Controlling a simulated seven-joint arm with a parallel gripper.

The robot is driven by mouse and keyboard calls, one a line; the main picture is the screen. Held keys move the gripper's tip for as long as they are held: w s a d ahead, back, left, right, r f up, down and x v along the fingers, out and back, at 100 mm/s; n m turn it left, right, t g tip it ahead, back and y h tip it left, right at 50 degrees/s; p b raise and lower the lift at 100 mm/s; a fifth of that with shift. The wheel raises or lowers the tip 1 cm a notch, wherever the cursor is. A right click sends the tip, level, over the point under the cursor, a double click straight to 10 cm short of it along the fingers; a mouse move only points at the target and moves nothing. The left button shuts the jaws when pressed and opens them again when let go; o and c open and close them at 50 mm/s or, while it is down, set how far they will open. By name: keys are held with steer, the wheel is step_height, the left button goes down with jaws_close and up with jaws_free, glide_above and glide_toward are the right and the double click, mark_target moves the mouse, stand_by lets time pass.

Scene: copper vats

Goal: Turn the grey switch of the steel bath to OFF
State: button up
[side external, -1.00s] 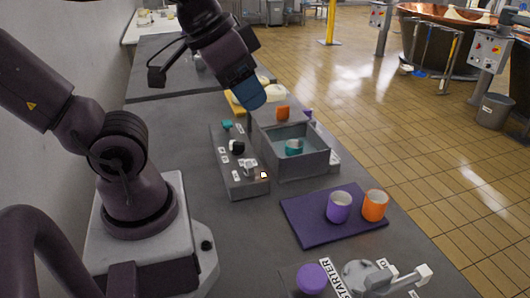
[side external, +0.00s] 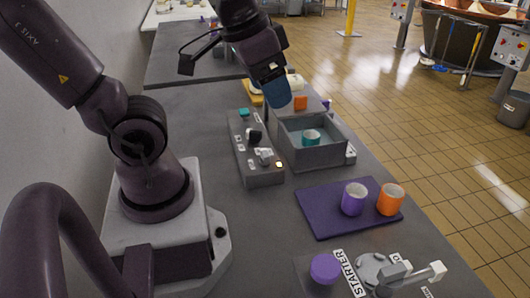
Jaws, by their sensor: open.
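My gripper (side external: 277,98), with blue fingers, hangs open and empty above the far end of the bath and control box, apart from the switch. The gap between the fingers is hidden from this side.
A purple mat (side external: 320,218) holds a purple cup (side external: 353,198) and an orange cup (side external: 390,198). A starter panel (side external: 345,272) with a purple knob (side external: 323,268) and a metal lever (side external: 420,275) is at the front. An orange block (side external: 301,103) stands behind the bath.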

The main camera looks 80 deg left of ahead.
steer(key=w+a+f+n+g, duration=0.2)
steer(key=w+a+f+g, duration=0.15)
steer(key=a+f, duration=0.6)
steer(key=m, duration=0.3)
glide_toward(265, 152)
steer(key=shift+g, duration=0.35)
steer(key=f, duration=0.9)
steer(key=shift+w+f, duration=0.3)
steer(key=shift+f, duration=0.1)
steer(key=c, duration=0.9)
